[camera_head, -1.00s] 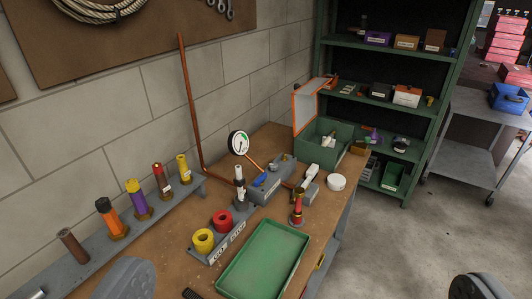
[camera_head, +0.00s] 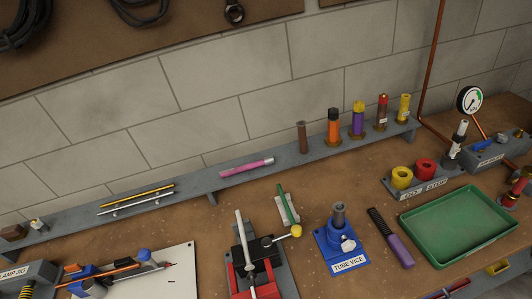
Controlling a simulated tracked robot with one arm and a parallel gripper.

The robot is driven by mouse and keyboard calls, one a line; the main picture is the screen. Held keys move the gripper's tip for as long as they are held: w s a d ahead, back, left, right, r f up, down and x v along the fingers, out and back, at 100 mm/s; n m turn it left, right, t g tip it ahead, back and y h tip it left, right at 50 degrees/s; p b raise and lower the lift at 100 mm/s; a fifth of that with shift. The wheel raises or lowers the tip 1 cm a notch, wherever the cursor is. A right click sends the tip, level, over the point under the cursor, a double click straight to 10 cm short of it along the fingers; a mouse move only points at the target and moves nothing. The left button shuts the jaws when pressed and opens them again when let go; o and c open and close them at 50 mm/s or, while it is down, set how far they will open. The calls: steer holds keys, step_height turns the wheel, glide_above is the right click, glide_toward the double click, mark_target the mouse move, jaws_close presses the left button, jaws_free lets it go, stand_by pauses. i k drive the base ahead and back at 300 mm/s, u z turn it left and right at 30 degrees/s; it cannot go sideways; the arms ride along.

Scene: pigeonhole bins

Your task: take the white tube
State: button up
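A white tube with dark bands (camera_head: 462,128) stands upright in a dark holder at the right, beside the pressure gauge (camera_head: 470,99). A pale, slim rod (camera_head: 243,238) leans upright in a red and black fixture (camera_head: 258,262) at the bottom centre; I cannot tell whether it is a tube or a lever. A pink tube with a pale end (camera_head: 246,168) lies on the grey wall shelf (camera_head: 205,182). My gripper is not in view.
The shelf carries upright brown, orange, purple, red and yellow tubes (camera_head: 358,119). A blue tube vice (camera_head: 342,245), a green tray (camera_head: 458,226) and a GO/STOP block (camera_head: 424,188) stand on the brown bench. A white board (camera_head: 180,270) with tools lies at bottom left.

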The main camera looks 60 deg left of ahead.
mark_target(249, 267)
steer(key=u, duration=1.15)
steer(key=k, duration=0.75)
steer(key=z, duration=0.15)
steer(key=i, duration=0.5)
steer(key=u, duration=0.4)
